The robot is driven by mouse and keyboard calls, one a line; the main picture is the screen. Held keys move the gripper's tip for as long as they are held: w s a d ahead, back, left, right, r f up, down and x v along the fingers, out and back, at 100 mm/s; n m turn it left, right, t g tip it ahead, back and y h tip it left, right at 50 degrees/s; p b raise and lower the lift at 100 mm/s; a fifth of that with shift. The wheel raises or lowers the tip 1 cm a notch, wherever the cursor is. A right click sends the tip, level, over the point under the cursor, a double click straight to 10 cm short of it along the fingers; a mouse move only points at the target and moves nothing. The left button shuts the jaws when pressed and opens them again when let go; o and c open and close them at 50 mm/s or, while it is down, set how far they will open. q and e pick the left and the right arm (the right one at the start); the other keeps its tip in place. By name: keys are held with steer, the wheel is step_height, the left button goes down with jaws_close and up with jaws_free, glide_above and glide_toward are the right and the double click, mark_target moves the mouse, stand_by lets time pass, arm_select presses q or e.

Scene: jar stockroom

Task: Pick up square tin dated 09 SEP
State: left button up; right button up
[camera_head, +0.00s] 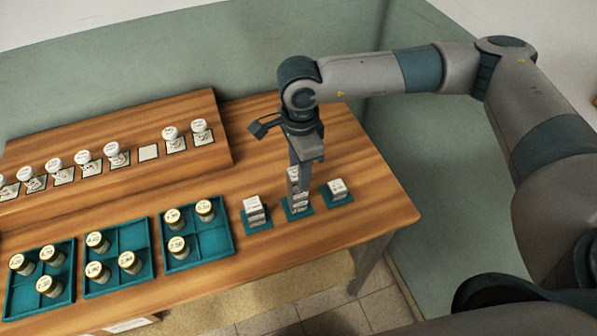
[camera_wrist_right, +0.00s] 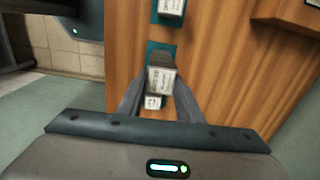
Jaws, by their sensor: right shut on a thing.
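My right gripper (camera_head: 297,180) points down over the middle stack of small white square tins (camera_head: 298,203), which stands on a teal mat. Its jaws are shut on a square tin at the top of that stack. In the right wrist view the held tin (camera_wrist_right: 161,79) sits between the two fingers. I cannot read its date, or tell if it is clear of the tins below. A stack of square tins (camera_head: 254,211) stands to the left and a lower one (camera_head: 337,187) to the right. My left gripper is not in view.
Three teal divided trays (camera_head: 153,232) with gold-lidded jars stand to the left on the wooden table (camera_head: 375,205). Behind them is a raised board (camera_head: 110,125) with a row of white-lidded jars and one bare white square (camera_head: 148,152). The table's right end is clear.

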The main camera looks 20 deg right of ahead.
steer(key=shift+r, duration=0.1)
steer(key=shift+w+r+b, duration=0.1)
steer(key=shift+r+b, duration=0.5)
step_height(320, 180, up, 2)
steer(key=shift+r+b, duration=0.1)
steer(key=shift+b, duration=0.7)
steer(key=s+d+r+b, duration=0.4)
steer(key=s+d+r, duration=0.3)
steer(key=s+d, duration=0.1)
steer(key=shift+s+r+b, duration=0.15)
steer(key=shift+s+b, duration=0.1)
steer(key=shift+b, duration=0.05)
steer(key=shift+d, duration=0.1)
